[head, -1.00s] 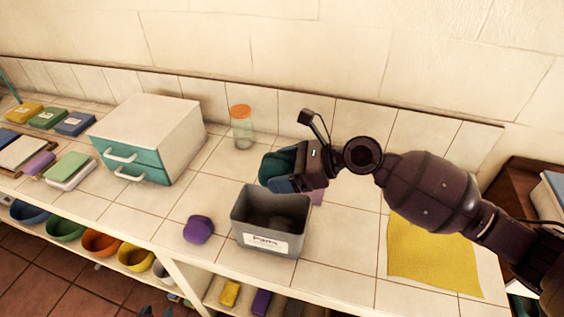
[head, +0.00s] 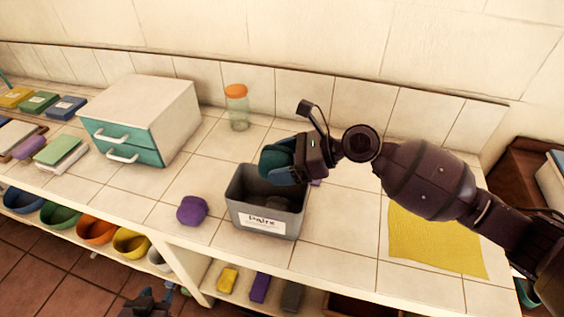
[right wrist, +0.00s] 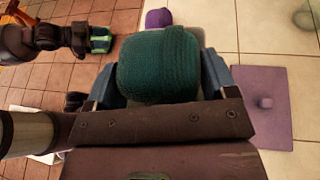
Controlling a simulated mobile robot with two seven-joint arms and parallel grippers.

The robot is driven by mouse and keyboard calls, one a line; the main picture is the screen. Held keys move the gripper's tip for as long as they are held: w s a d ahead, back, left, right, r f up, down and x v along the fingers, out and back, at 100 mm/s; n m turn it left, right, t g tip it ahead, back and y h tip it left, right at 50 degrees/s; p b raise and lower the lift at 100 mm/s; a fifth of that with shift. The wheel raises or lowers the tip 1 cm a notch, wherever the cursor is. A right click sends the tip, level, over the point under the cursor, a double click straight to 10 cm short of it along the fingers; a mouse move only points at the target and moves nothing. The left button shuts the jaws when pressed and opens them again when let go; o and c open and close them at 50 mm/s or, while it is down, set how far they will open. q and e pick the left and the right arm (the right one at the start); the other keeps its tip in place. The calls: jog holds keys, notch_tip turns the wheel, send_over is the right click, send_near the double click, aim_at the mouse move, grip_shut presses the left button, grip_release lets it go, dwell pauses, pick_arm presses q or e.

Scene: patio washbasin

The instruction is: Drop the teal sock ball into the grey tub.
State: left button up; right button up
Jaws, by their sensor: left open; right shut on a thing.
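The teal sock ball (head: 275,160) is held in my right gripper (head: 285,162), over the back part of the grey tub (head: 262,221). In the right wrist view the knitted sock ball (right wrist: 160,68) fills the space between the fingers of my right gripper (right wrist: 160,85). The tub stands upright on the tiled counter, with a label on its front and a dark grey thing (head: 277,203) inside. My left gripper (head: 160,297) is open, low at the bottom of the head view, away from the counter top; it also shows in the right wrist view (right wrist: 100,40).
A purple sock ball (head: 192,211) lies left of the tub. A white drawer box (head: 150,105) with teal fronts and a glass jar (head: 237,112) with an orange lid stand behind. A yellow cloth (head: 432,240) lies to the right. Coloured bowls (head: 96,227) sit below the counter.

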jog(key=shift+f+b, duration=0.7)
jog(key=shift+f, duration=0.05)
pick_arm(q)
notch_tip(320, 180, down, 2)
jog(key=shift+s+f, duration=0.1)
pick_arm(e)
jog(key=o, duration=0.8)
jog(key=shift+o, duration=0.2)
jog(key=v, duration=1.1)
jog(key=shift+a, duration=0.1)
